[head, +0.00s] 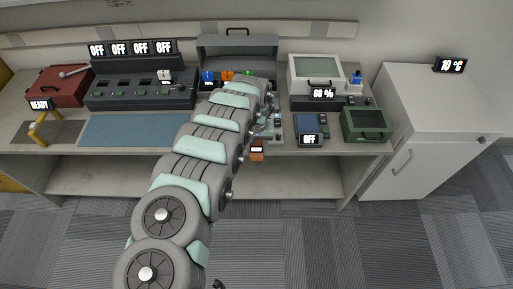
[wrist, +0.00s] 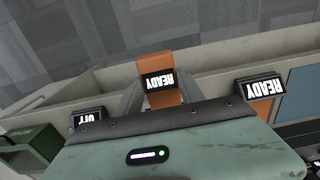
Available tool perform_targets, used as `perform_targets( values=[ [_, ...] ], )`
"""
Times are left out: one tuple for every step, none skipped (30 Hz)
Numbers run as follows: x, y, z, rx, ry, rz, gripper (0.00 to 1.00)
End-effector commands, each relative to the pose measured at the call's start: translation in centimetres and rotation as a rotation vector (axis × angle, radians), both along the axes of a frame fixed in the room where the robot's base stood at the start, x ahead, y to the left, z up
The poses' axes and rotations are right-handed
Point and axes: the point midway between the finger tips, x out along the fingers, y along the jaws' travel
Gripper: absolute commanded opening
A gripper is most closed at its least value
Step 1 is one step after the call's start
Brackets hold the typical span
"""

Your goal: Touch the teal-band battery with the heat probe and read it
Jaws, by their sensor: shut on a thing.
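My gripper (wrist: 160,98) is shut on an orange device with an upside-down READY display, which I take to be the heat probe (wrist: 145,68). In the head view the probe (head: 257,155) shows just past the end of my arm, near the bench's front edge. Small blue (head: 207,76), orange (head: 227,75) and green pieces stand by the open grey case at the back. I cannot make out a teal band on any of them. My arm hides part of that area and most of my gripper in the head view.
The bench (head: 155,147) also carries a red box (head: 58,86), a charger (head: 140,93) under OFF displays, a blue mat (head: 120,130), a white unit (head: 318,72) showing 60 %, a blue meter (head: 309,124) and a green box (head: 366,123). A white fridge (head: 425,115) stands right.

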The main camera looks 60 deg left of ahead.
Motion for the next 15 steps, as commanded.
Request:
perform_targets(
  values=[
    [0.04, 0.05, -0.02, 0.001, 0.000, 0.000, 0.01],
    [0.05, 0.06, -0.02, 0.001, 0.000, 0.000, 0.01],
    [0.07, 0.09, -0.02, 0.001, 0.000, 0.000, 0.01],
    [0.08, 0.10, -0.02, 0.001, 0.000, 0.000, 0.01],
    [0.09, 0.12, -0.02, 0.001, 0.000, 0.000, 0.01],
    [0.10, 0.15, -0.02, 0.002, -0.001, 0.000, 0.01],
    [0.11, 0.17, -0.01, 0.002, -0.001, 0.000, 0.01],
    [0.13, 0.18, -0.02, 0.001, -0.002, 0.000, 0.01],
    [0.14, 0.20, -0.01, 0.001, -0.002, 0.000, 0.01],
    [0.15, 0.22, -0.01, 0.001, -0.002, 0.000, 0.01],
    [0.17, 0.23, -0.02, 0.001, -0.002, 0.000, 0.01],
    [0.17, 0.26, -0.01, 0.001, -0.002, 0.000, 0.01],
    [0.19, 0.28, -0.01, 0.001, -0.002, 0.000, 0.01],
    [0.19, 0.29, -0.01, 0.001, -0.002, 0.000, 0.01],
    [0.20, 0.31, -0.01, 0.001, -0.002, 0.000, 0.01]
  ],
)
